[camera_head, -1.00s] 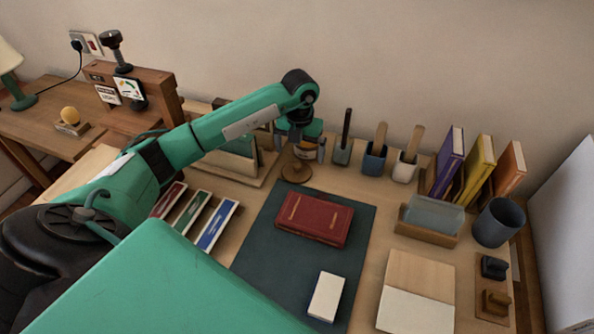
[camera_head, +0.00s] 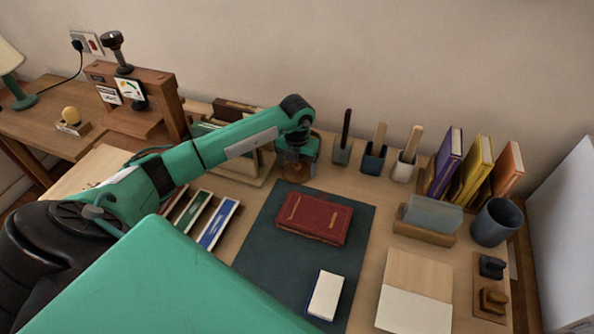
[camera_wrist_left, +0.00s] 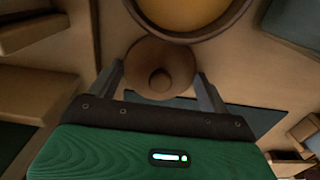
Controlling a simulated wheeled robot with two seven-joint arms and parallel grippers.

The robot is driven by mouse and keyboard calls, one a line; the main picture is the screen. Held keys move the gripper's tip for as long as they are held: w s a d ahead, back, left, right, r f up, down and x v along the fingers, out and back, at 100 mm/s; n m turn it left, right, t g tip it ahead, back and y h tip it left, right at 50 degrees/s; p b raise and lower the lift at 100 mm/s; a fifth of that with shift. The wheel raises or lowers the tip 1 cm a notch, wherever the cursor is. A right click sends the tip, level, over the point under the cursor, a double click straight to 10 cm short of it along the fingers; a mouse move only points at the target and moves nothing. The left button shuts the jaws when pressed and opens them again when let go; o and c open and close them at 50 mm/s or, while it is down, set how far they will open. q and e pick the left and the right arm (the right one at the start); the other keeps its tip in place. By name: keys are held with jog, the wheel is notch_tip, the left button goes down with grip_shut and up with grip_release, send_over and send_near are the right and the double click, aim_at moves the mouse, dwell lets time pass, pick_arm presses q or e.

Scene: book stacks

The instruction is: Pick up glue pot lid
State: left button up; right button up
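The glue pot lid is a round brown wooden disc (camera_wrist_left: 150,52) with a small knob in its middle, seen from above in the left wrist view. My left gripper (camera_wrist_left: 159,72) is open, with one finger on each side of the lid; I cannot tell whether they touch it. In the head view the left gripper (camera_head: 296,160) is low over the desk behind the mat and mostly hides the lid. A round pot with yellow contents (camera_wrist_left: 185,10) is close beside the lid at the top of the wrist view. My right gripper is not in view.
A dark mat (camera_head: 262,240) holds a red book (camera_head: 314,218) and a white-topped block (camera_head: 325,295). Several brush holders (camera_head: 373,160) stand to the right of the gripper. Slotted wooden holders (camera_head: 258,172) are on its left. The wall is close behind.

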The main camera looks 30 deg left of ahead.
pick_arm(q)
jog(key=shift+c, duration=1.2)
